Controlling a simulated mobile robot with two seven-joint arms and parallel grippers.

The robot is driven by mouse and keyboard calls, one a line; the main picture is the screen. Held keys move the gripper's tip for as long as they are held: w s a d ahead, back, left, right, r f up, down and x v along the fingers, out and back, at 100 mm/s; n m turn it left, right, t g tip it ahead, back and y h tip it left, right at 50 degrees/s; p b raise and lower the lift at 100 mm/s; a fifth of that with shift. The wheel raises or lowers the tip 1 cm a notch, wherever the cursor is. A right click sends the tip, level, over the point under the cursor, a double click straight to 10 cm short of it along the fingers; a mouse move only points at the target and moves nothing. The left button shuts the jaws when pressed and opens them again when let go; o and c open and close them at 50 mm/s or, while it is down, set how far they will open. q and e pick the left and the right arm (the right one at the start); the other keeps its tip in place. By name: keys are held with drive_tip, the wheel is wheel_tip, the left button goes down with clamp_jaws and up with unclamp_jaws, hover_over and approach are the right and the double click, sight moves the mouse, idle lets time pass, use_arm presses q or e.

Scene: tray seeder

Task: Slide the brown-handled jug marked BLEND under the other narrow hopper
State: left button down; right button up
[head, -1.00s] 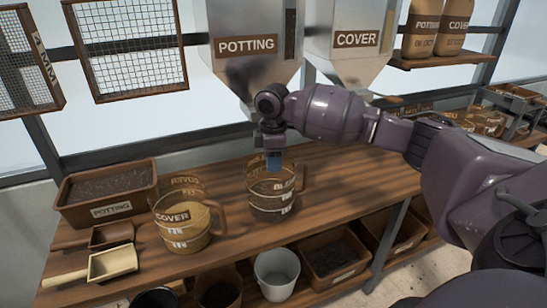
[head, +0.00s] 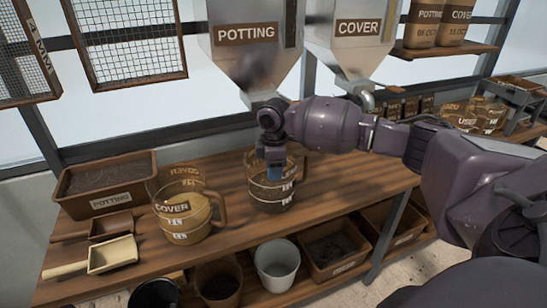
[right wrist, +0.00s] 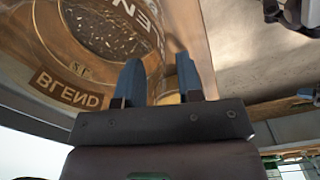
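The clear jug marked BLEND (head: 265,196) stands upright on the wooden bench, below the hopper labelled POTTING (head: 250,62). It has dark contents, and its handle shows at its right side. In the right wrist view the jug's BLEND label (right wrist: 66,90) is close on the left. The other hopper, labelled COVER (head: 352,55), hangs to the right, with bare bench below it. My right gripper (head: 275,172) is low in front of the jug in the picture. In the wrist view its two blue fingers (right wrist: 160,84) are apart beside the jug; contact cannot be told. My left gripper is not in view.
A jug marked COVER (head: 172,208) stands left of the BLEND jug. A POTTING bin (head: 107,198) and scoops (head: 112,254) lie further left. Several jugs (head: 487,115) stand at the far right. Buckets and bins sit on the shelf below.

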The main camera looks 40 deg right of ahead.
drive_tip(key=shift+f, duration=1.9)
clamp_jaws()
